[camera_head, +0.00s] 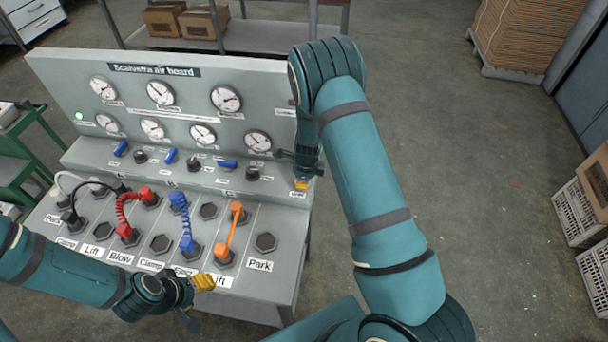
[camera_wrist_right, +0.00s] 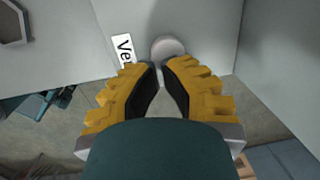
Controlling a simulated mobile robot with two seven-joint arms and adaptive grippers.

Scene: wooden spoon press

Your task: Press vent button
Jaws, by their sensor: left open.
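The vent button (camera_wrist_right: 167,47) is a pale grey round knob on the board's grey panel, beside a label (camera_wrist_right: 123,50) of which only "Ve" shows. In the right wrist view, my right gripper (camera_wrist_right: 161,65) has its yellow fingertips close together just short of the button; contact cannot be told. In the head view, my right gripper (camera_head: 301,184) points down at the right end of the board's ledge and hides the button. My left gripper (camera_head: 201,284) is open and empty over the board's front edge, partly seen.
The Scalvetta air board (camera_head: 262,88) carries several gauges, blue and black knobs, and hose sockets. Red, blue and orange hoses (camera_head: 231,232) stand up from the lower panel. A green cart (camera_head: 18,165) is at left. Floor right of my right arm is clear, with crates (camera_head: 572,212) beyond.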

